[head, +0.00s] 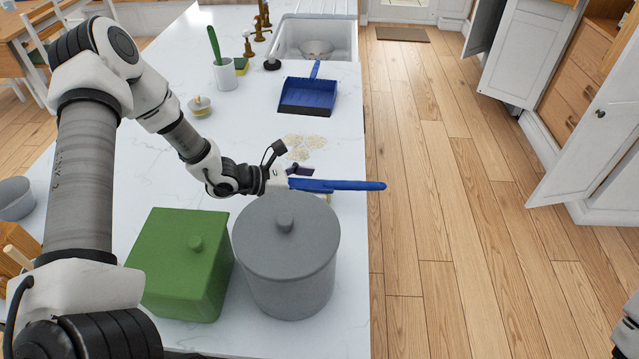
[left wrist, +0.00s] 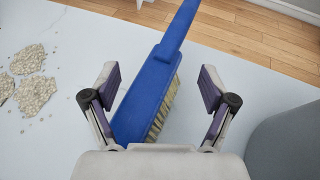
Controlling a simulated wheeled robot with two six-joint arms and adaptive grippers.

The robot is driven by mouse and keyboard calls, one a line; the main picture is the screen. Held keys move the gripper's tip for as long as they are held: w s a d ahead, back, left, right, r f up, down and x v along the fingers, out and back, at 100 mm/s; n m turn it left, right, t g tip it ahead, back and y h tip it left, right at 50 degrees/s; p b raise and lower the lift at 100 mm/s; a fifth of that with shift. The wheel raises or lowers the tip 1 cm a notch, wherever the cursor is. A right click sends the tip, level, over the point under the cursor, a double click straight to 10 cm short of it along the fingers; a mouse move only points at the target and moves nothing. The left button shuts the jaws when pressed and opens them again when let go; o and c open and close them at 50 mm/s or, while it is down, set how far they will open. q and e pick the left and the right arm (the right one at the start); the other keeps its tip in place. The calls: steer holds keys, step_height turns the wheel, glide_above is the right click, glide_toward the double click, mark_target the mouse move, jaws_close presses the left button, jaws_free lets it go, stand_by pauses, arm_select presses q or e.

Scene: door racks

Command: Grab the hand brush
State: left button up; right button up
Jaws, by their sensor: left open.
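The hand brush (head: 345,185) is blue with pale bristles and lies on the white counter, its handle reaching out past the counter's right edge in the head view. In the left wrist view the brush (left wrist: 152,95) lies between the two fingers, with its bristles showing on its right side. My left gripper (head: 301,178) is at the brush's head; in the left wrist view the gripper (left wrist: 160,82) is open, with a finger on each side and gaps to the brush. The near end of the brush is hidden by my gripper.
A grey lidded canister (head: 285,262) stands close to my left gripper, beside a green canister (head: 180,270). Pale crumbs (head: 303,144) lie on the counter (head: 345,105) behind the brush. A blue dustpan (head: 308,95) lies farther back, near the sink (head: 315,38).

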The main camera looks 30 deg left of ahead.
arm_select(q)
steer(key=shift+x, duration=1.15)
steer(key=shift+s+a+r, duration=0.1)
steer(key=shift+c, duration=1.4)
steer(key=c, duration=1.1)
